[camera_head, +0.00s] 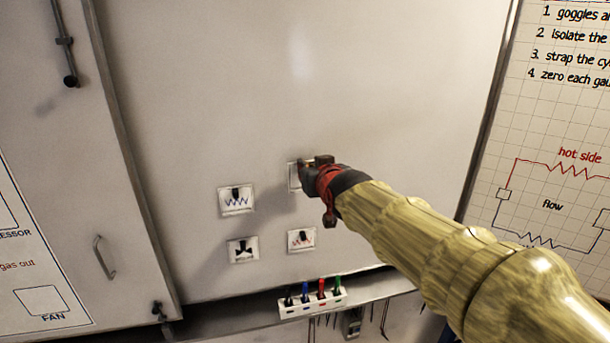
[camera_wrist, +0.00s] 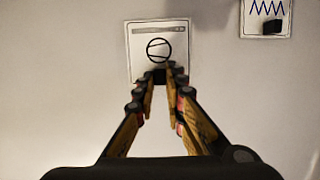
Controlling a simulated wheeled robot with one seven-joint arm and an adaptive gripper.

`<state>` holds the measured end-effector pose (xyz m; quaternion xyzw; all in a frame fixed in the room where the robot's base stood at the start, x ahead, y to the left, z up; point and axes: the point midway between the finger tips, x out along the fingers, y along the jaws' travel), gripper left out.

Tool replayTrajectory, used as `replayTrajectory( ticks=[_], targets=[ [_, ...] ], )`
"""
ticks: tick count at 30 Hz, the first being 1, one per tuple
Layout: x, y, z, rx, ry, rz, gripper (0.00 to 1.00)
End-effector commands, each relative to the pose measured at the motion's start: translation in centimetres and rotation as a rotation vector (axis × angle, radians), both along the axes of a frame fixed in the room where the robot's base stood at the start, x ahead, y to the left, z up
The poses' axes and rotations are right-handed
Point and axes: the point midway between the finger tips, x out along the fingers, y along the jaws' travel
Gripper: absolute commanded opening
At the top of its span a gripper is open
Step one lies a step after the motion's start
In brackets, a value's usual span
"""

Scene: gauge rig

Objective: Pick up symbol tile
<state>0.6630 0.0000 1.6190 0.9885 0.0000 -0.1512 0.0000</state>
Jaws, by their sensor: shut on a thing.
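A white symbol tile (camera_wrist: 134,60) with a black circle symbol is against the pale board in the wrist view. My gripper (camera_wrist: 159,77) is shut on the dark knob at the tile's lower middle. In the head view, my gripper (camera_head: 313,168) covers most of this tile (camera_head: 293,178), and only its left edge shows. Three other tiles are on the board: one with a blue zigzag (camera_head: 236,201), one with a black fan-like symbol (camera_head: 243,250), and one with a red zigzag (camera_head: 301,240). Each has a dark knob.
A white tray (camera_head: 312,304) with several coloured markers is below the tiles. A cabinet door with a handle (camera_head: 105,258) is at the left. A gridded whiteboard (camera_head: 552,130) is at the right. The upper board (camera_head: 300,80) is bare.

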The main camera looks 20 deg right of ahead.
Motion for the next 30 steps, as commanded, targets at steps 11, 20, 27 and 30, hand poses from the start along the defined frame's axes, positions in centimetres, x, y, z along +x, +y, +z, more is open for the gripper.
replayTrajectory(
  ticks=[11, 20, 27, 30],
  targets=[
    [-10.2, 0.0, 0.1, 0.000, -0.008, 0.000, 0.00],
    [-15.1, 0.0, 0.1, 0.000, -0.004, 0.000, 0.00],
    [-16.8, 0.0, 0.1, 0.000, -0.004, 0.000, 0.00],
    [-17.3, 0.0, 0.1, 0.000, -0.004, 0.000, 0.00]
  ],
)
